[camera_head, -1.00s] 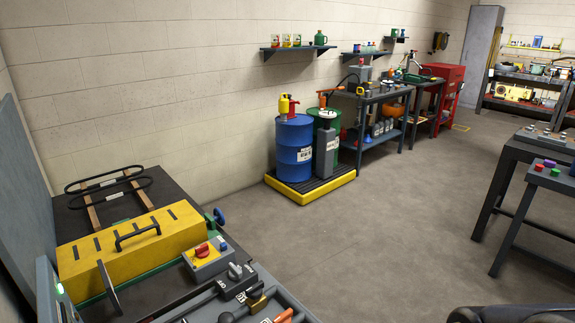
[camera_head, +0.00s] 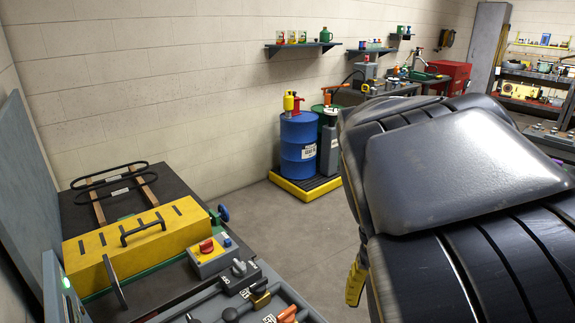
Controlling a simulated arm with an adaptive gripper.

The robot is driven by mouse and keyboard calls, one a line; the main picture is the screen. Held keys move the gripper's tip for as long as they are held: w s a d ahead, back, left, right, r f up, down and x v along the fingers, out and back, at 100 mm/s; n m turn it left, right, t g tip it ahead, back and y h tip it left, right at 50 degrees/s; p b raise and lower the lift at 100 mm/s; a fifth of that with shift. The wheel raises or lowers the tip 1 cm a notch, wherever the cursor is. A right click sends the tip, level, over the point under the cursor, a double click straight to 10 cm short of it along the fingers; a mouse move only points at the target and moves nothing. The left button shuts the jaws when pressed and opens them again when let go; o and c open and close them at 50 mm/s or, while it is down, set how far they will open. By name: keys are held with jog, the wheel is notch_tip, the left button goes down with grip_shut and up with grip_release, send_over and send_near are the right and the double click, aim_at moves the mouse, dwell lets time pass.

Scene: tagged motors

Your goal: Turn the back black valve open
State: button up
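Small valves and handles sit in a grey tray (camera_head: 306,308) at the bottom edge. One black-handled valve with a brass body (camera_head: 260,289) is at its back. A black round knob (camera_head: 230,314) lies nearer the front, partly cut off. I cannot tell for sure which is the back black valve, nor whether either is open. An orange handle (camera_head: 288,313) is to the right. My dark arm fills the right side. A yellow ribbed piece shows at its lower left edge; I cannot tell what it is. My gripper's fingers are not visible.
A black box with grey knobs (camera_head: 239,270) and a grey box with a red switch (camera_head: 207,249) stand behind the tray. A yellow case (camera_head: 135,243) is to the left. Blue drum (camera_head: 298,148) stands on a yellow pallet. Bare floor (camera_head: 310,225) lies between tray and arm.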

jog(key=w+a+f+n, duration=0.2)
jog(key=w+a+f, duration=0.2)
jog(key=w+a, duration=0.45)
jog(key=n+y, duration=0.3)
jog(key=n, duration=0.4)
send_over(192, 322)
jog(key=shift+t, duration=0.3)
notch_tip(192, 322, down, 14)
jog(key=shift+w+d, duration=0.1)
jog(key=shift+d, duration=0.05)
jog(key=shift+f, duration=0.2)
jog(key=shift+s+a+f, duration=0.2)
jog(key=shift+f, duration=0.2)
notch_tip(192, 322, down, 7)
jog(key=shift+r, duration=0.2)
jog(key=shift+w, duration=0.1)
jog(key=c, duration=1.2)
